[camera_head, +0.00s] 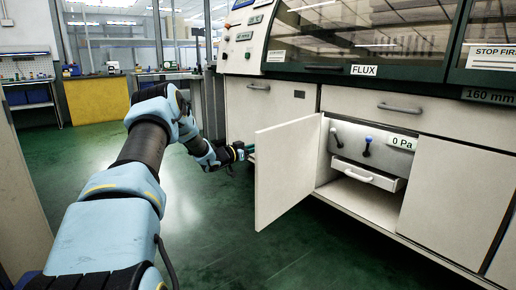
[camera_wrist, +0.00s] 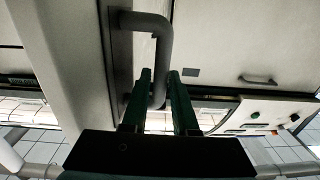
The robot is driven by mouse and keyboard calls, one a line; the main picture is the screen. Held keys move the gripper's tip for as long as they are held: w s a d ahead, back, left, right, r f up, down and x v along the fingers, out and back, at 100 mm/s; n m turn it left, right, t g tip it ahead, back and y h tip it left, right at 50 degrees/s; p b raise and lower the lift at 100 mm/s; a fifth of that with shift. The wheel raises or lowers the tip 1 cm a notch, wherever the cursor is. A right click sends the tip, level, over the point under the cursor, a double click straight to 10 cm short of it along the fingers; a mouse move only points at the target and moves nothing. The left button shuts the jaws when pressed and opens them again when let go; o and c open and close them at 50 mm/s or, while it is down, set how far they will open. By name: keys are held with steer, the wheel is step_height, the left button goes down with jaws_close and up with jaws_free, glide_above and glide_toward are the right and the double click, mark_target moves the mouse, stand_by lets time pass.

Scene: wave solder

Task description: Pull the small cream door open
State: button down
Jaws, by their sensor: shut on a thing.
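The small cream door (camera_head: 287,172) stands swung well out from the machine in the head view, its flat face toward the camera and its far side hidden. In the wrist view its dark grey bar handle (camera_wrist: 150,21) reaches down between the two green fingers of my gripper (camera_wrist: 158,85). The fingers are shut on the handle. In the head view my gripper (camera_head: 246,150) is at the door's left edge, partly hidden behind it.
The green floor (camera_head: 190,225) in front of the door is clear.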

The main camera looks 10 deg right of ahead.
steer(key=shift+r, duration=0.1)
steer(key=c, duration=1)
jaws_free()
steer(key=p+v, duration=0.1)
steer(key=v, duration=0.9)
steer(key=shift+s+a+p, duration=0.2)
steer(key=shift+a+p, duration=0.15)
